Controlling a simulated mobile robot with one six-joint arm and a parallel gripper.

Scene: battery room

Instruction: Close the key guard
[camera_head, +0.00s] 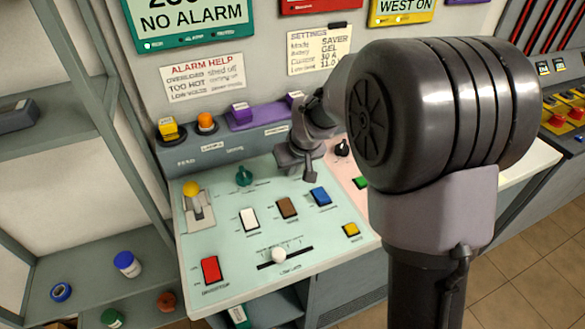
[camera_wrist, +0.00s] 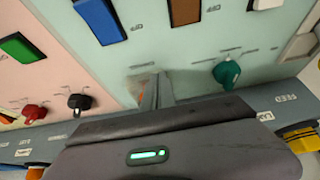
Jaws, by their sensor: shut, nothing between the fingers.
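My gripper (camera_head: 309,176) is shut and empty, low over the back part of the pale green control panel (camera_head: 222,262). In the wrist view its closed fingers (camera_wrist: 157,88) point at the panel, beside a small pale patch with orange on it (camera_wrist: 138,86). This may be part of the key guard, but the fingers and the gripper body cover much of that spot. I cannot make out the guard clearly, nor whether it is up or down. In the head view my arm and gripper hide this area.
A teal knob (camera_head: 244,176) stands left of my gripper, and a black knob (camera_head: 342,147) right of it. White (camera_head: 249,219), brown (camera_head: 287,208) and blue (camera_head: 320,196) switches lie in front. A yellow-topped lever (camera_head: 191,189) stands at the left. A raised ledge (camera_head: 225,147) runs behind.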

